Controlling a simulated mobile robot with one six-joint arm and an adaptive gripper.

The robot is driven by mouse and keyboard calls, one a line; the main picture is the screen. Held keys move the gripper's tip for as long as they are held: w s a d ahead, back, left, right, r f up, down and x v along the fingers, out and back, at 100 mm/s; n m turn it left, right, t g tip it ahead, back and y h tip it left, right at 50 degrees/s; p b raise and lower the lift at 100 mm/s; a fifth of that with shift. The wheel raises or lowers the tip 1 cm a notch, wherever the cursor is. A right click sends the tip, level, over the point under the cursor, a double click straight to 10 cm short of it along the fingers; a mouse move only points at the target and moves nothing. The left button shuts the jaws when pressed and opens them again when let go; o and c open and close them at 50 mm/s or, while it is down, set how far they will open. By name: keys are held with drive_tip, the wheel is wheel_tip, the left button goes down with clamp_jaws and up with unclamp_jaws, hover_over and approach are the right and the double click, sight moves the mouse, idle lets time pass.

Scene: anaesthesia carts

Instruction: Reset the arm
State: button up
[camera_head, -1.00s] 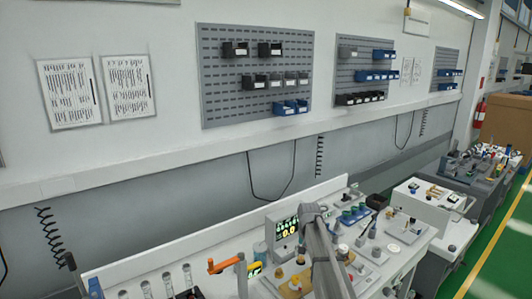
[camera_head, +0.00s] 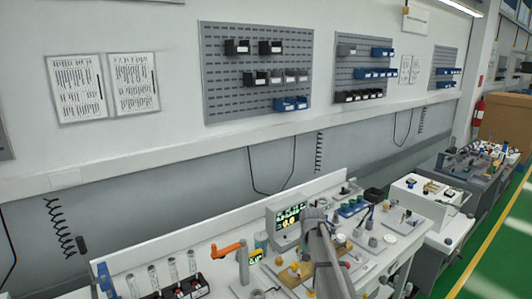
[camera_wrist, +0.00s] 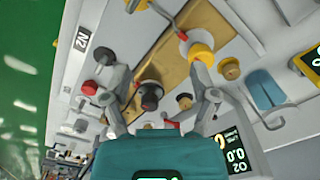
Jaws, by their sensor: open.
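My arm (camera_head: 326,258) reaches over the white cart top (camera_head: 215,232) in the head view, bent above the middle of the cart; its gripper end cannot be made out there. In the wrist view my gripper (camera_wrist: 158,68) is open, its two grey fingers spread with nothing held between them. A black knob (camera_wrist: 150,95) on a tan plate (camera_wrist: 172,62) shows in the gap between the fingers. A yellow-collared fitting (camera_wrist: 200,52) shows by the right fingertip. Whether the fingers touch anything cannot be told.
A monitor with a lit screen (camera_head: 290,221) stands beside my arm. An orange handle (camera_head: 228,250), clear tubes (camera_head: 173,269) and several knobs crowd the cart. More carts (camera_head: 430,207) stand to the right. Green floor (camera_head: 490,262) is open beyond them.

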drive_tip(key=s+f+n+b, duration=0.1)
drive_tip(key=s+f+b, duration=0.3)
drive_tip(key=s, duration=0.9)
drive_tip(key=s+d+f+n+b, duration=0.1)
drive_tip(key=s+f+b, duration=0.3)
drive_tip(key=s, duration=0.8)
drive_tip(key=shift+s+d+f+n, duration=0.2)
drive_tip(key=shift+s+f+n, duration=0.15)
drive_tip(key=shift+s+n, duration=0.05)
idle(2.0)
